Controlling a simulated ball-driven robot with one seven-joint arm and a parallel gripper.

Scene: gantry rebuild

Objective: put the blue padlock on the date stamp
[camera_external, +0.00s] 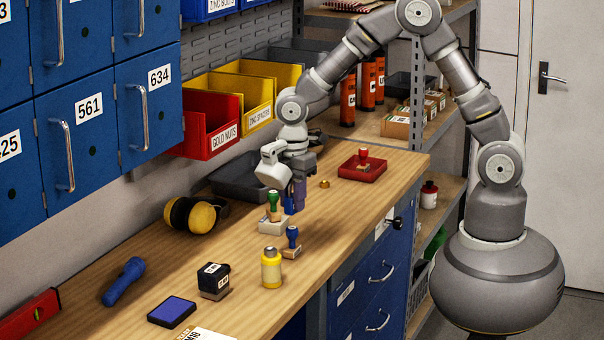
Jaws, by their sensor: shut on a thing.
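My gripper (291,187) points down over the far middle of the workbench. It is shut on a small blue thing, taken to be the blue padlock (288,204), which is mostly hidden by the fingers and a green-handled stamp. A black block-shaped stamp with a white label, which looks like the date stamp (214,281), stands upright on the bench toward the front. My gripper is well behind and to the right of it. I cannot tell whether the padlock touches the bench.
The green-handled stamp (274,206) stands on a pale block (273,225) close to my gripper. A blue-handled stamp (292,242) and a yellow bottle (271,268) stand nearer. An ink pad (172,312), blue flashlight (124,281) and yellow earmuffs (190,215) lie around. Bare wood (335,215) shows at right.

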